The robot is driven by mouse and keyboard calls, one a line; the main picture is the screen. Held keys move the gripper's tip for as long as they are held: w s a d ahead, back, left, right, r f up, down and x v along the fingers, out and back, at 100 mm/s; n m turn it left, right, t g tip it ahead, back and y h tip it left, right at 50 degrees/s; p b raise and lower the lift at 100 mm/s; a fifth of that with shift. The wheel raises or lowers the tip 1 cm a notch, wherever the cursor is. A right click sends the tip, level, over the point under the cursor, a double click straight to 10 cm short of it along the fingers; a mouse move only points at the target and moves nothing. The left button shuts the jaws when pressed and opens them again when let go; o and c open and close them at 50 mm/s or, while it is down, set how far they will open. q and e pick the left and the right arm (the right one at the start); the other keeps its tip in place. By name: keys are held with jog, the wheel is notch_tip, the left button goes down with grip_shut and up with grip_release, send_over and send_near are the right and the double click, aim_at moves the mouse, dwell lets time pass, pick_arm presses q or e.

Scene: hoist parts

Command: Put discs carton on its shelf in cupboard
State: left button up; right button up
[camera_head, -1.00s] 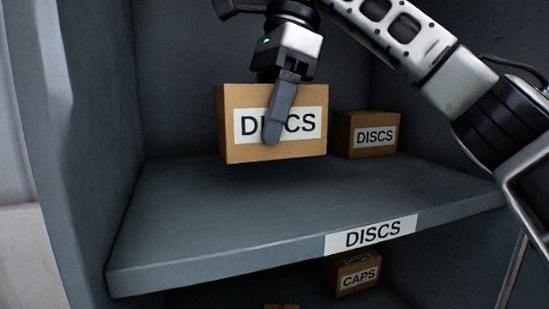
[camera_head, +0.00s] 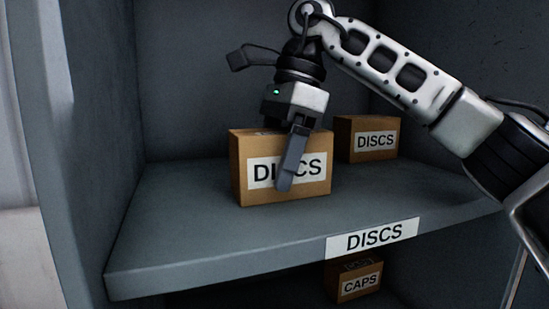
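The discs carton (camera_head: 249,190) is a brown box with a white DISCS label. It is upright at the shelf, left of its middle, and its bottom looks to be on or just above the surface. My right gripper (camera_head: 291,165) is shut on it from above, with one finger across the front label; the other finger is hidden behind the carton. The shelf (camera_head: 180,236) is grey, with a white DISCS label (camera_head: 372,238) on its front edge. My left gripper is not in view.
A second DISCS carton (camera_head: 367,139) stands further back on the shelf, to the right. A CAPS carton (camera_head: 353,281) sits on the level below. The cupboard's left wall (camera_head: 95,120) bounds the shelf. The shelf's left part is clear.

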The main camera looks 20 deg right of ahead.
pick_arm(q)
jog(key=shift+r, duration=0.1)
pick_arm(e)
jog(key=shift+o, duration=0.2)
jog(key=shift+r, duration=0.1)
jog(key=shift+r, duration=0.3)
jog(key=p+v, duration=0.3)
jog(key=v, duration=0.6)
jog(key=shift+d+r, duration=0.1)
jog(key=shift+s+d+r, duration=0.1)
jog(key=shift+r, duration=0.2)
jog(key=shift+d+r, duration=0.15)
jog(key=shift+r, duration=0.35)
jog(key=shift+d+r, duration=0.1)
jog(key=shift+r, duration=0.2)
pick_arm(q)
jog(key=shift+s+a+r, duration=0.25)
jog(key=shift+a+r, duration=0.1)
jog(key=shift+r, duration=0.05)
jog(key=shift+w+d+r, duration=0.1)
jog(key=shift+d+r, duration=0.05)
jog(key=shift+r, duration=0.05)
